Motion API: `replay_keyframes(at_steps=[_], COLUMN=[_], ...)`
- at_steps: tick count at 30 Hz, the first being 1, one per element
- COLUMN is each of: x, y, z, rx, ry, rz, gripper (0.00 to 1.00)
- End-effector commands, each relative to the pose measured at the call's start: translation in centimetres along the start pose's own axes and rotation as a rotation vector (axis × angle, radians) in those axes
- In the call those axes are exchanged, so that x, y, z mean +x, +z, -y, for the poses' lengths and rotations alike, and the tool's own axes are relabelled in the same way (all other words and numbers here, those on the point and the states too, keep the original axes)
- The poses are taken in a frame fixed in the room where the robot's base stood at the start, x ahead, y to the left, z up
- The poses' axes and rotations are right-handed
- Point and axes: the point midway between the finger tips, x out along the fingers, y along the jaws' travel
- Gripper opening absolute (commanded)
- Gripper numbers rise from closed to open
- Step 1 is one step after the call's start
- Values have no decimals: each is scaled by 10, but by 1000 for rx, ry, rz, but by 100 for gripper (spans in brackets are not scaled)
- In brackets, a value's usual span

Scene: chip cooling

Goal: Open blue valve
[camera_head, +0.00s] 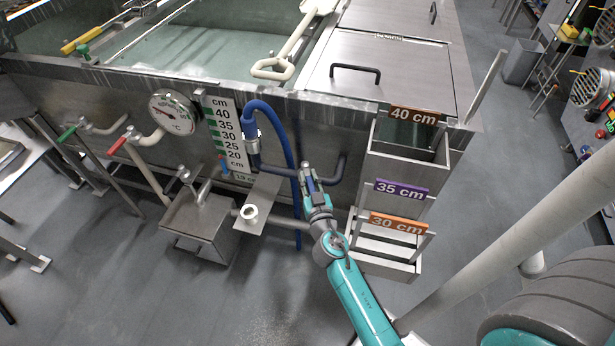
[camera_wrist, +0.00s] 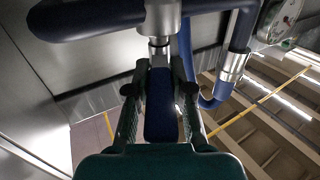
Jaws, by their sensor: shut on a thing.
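The blue valve handle (camera_wrist: 160,112) shows in the wrist view as a dark blue lever below a metal fitting (camera_wrist: 161,20) on a dark blue pipe (camera_wrist: 90,18). My gripper (camera_wrist: 159,92) has one finger on each side of the lever and is shut on it. In the head view my gripper (camera_head: 308,176) is at the front of the steel tank, just below the dark blue pipe (camera_head: 335,172). The lever is mostly hidden by my gripper there, and its exact turn is hard to tell.
A blue hose (camera_head: 285,130) hangs left of my gripper. A steel rack (camera_head: 402,208) with height labels stands close to the right. A small steel box (camera_head: 200,218), a round gauge (camera_head: 173,112) and red and green handled valves are to the left.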

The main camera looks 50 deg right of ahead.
Motion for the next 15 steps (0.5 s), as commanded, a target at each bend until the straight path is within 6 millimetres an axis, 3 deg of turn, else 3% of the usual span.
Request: replay_keyframes(at_steps=[9,10,12,15], x=[0,0,0,0], y=[0,0,0,0], z=[-1,-1,-1,-1], rx=[0,0,0,0], ry=[2,3,2,2], rz=[0,0,0,0], gripper=[0,29,46,48])
